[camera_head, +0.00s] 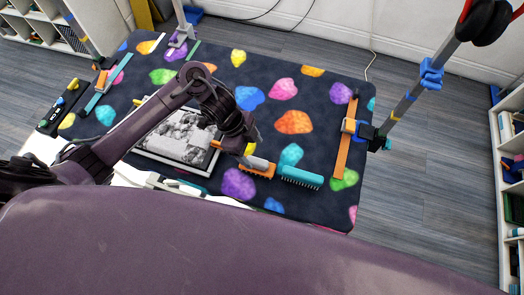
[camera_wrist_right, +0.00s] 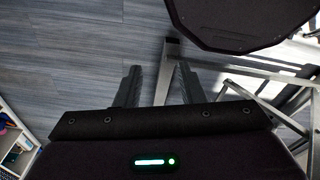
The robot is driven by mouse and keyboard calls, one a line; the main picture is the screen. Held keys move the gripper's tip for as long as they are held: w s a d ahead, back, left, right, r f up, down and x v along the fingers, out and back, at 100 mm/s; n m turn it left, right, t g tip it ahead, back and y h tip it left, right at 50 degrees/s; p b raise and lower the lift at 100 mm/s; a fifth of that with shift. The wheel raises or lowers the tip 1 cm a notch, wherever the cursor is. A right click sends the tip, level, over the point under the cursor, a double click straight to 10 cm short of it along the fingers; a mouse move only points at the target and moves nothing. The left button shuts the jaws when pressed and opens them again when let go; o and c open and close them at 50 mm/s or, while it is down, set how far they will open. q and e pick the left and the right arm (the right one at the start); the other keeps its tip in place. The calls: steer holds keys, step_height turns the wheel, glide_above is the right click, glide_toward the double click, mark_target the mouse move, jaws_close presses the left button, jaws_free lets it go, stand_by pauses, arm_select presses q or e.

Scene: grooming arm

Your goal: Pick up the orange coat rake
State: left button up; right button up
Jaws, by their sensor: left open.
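The orange coat rake (camera_head: 258,169) lies near the front edge of the dark patterned table mat in the head view, with a row of teeth along its lower side and a greyish part on top. My left gripper (camera_head: 244,143) is open just above and to the left of it, pointing down, apart from the rake as far as I can tell. The arm hides some of the area left of the rake. My right gripper (camera_wrist_right: 157,88) is open and empty in the right wrist view, above the floor and beside the table's metal legs.
A teal brush (camera_head: 301,177) lies just right of the rake. A framed picture (camera_head: 180,138) lies left of it under my left arm. A grooming arm post (camera_head: 408,103) is clamped at the table's right edge, by an orange strip (camera_head: 342,158). The mat's middle right is free.

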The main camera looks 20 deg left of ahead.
mark_target(257, 162)
arm_select(q)
steer(key=shift+d+f, duration=0.2)
steer(key=shift+f, duration=0.25)
steer(key=f, duration=0.1)
steer(key=s+d+f+p, duration=0.1)
steer(key=f, duration=0.1)
steer(key=shift+s+d+f, duration=0.15)
steer(key=shift+s+d, duration=0.1)
steer(key=shift+w+p+x, duration=0.2)
steer(key=shift+p+x, duration=0.1)
steer(key=shift+x, duration=0.85)
steer(key=shift+w+f, duration=0.1)
steer(key=shift+f, duration=0.2)
steer(key=c, duration=1.1)
arm_select(e)
steer(key=shift+s+a+r, duration=0.1)
steer(key=shift+s+r, duration=0.3)
steer(key=shift+s, duration=0.2)
steer(key=shift+s+a+r, duration=0.1)
steer(key=shift+s+r, duration=0.25)
steer(key=shift+s, duration=0.25)
